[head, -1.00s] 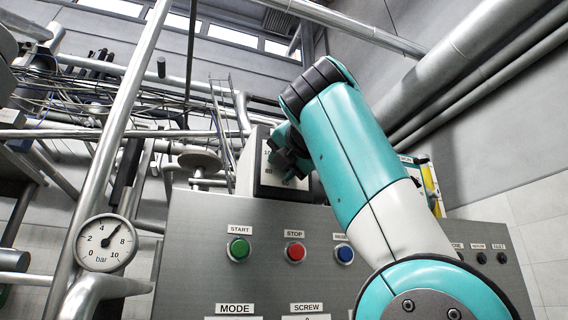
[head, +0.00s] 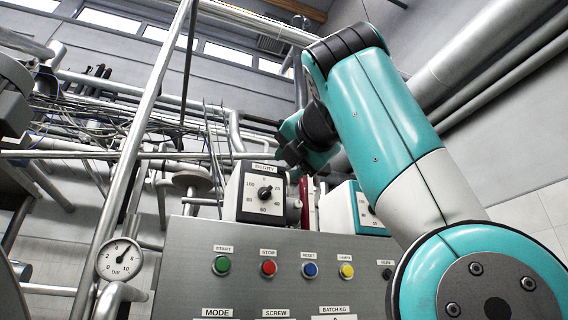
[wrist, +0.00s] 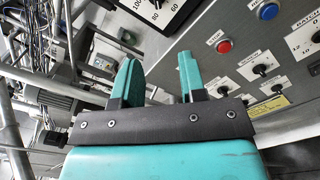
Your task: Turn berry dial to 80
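The dial's lower part, with 80 and 60, shows at the top of the wrist view (wrist: 172,24). My gripper (wrist: 160,72) is open and empty, fingers apart. In the head view my gripper (head: 290,150) is above and right of the dial, clear of it.
A second, teal-edged white dial box (head: 340,208) stands to the right, partly hidden by my arm. The grey panel (head: 190,255) carries green, red, blue and yellow buttons. A pressure gauge (head: 120,258) and pipes are at left.

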